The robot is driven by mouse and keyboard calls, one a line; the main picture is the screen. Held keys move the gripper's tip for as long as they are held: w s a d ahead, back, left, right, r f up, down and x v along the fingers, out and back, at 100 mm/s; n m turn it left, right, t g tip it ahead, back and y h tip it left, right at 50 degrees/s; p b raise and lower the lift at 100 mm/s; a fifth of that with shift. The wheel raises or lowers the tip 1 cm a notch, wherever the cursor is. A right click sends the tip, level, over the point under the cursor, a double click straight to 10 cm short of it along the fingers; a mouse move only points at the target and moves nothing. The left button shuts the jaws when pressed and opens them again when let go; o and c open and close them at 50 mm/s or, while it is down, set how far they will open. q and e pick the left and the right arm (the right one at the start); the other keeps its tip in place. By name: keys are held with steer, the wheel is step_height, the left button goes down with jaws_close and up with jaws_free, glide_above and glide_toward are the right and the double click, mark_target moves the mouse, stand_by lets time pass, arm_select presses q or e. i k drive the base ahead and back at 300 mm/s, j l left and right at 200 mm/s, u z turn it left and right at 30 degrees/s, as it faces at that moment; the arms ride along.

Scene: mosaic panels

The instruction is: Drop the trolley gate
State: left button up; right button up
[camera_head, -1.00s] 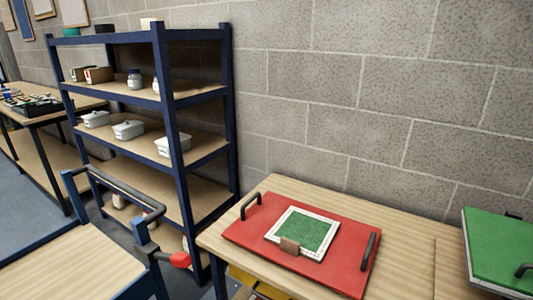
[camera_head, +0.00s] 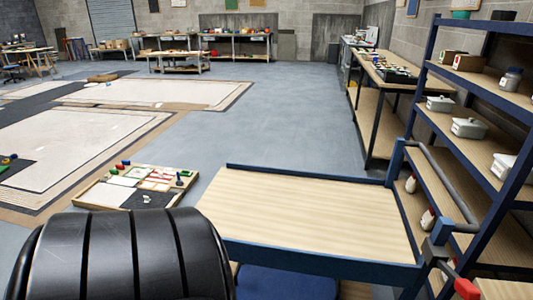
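The trolley (camera_head: 310,208) stands at the lower middle, with a pale wooden top and a blue frame. Low blue rims show along its far and near edges. At its right end are blue posts and a dark grey bar (camera_head: 447,181). A red knob (camera_head: 466,289) sits low at the near right corner, cut by the picture's bottom edge. I cannot tell for certain which part is the gate. The trolley top is empty. Neither of my grippers is in view.
A blue shelf rack (camera_head: 432,75) with white boxes and jars stands close on the right. A long bench (camera_head: 394,68) is behind it. A low tray (camera_head: 98,197) of coloured pieces lies left of the trolley. Grey floor (camera_head: 285,115) beyond is clear. My black body part covers the lower left.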

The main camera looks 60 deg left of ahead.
mark_target(346, 268)
steer(key=u, duration=1.7)
steer(key=k+j, duration=0.05)
